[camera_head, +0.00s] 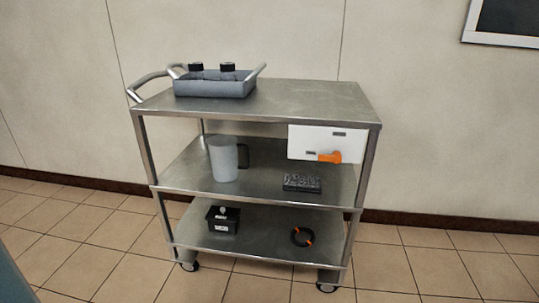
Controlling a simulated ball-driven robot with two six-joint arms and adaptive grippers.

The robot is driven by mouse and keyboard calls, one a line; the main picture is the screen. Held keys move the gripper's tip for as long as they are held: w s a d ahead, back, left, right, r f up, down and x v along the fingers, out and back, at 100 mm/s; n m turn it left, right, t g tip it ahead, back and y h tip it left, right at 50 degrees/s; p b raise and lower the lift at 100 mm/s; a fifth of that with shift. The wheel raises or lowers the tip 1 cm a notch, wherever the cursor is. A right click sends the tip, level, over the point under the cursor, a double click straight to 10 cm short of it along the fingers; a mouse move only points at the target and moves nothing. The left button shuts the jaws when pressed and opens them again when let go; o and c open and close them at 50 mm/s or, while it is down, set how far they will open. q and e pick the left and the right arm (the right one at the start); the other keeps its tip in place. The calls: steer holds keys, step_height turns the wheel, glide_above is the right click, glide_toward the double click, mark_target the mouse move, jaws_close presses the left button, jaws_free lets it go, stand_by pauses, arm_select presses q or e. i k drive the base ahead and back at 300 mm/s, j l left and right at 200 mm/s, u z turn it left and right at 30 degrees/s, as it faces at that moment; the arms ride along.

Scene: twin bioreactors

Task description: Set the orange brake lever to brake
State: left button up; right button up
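The orange brake lever (329,157) sits on the lower part of a white panel (310,143) at the front right of a steel cart (290,99), just below the top shelf. Its thicker end is at the right and it lies roughly level. Small dark labels show on the panel above and beside it; I cannot read them. Neither of my grippers is in view.
A grey tray (212,89) with two black-capped items stands on the top shelf. A grey jug (223,158) and dark block (302,183) stand on the middle shelf. A black box (223,219) and black ring (302,236) are below. Floor (410,270) at right is clear.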

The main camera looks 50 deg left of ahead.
mark_target(336, 157)
steer(key=u, duration=1.1)
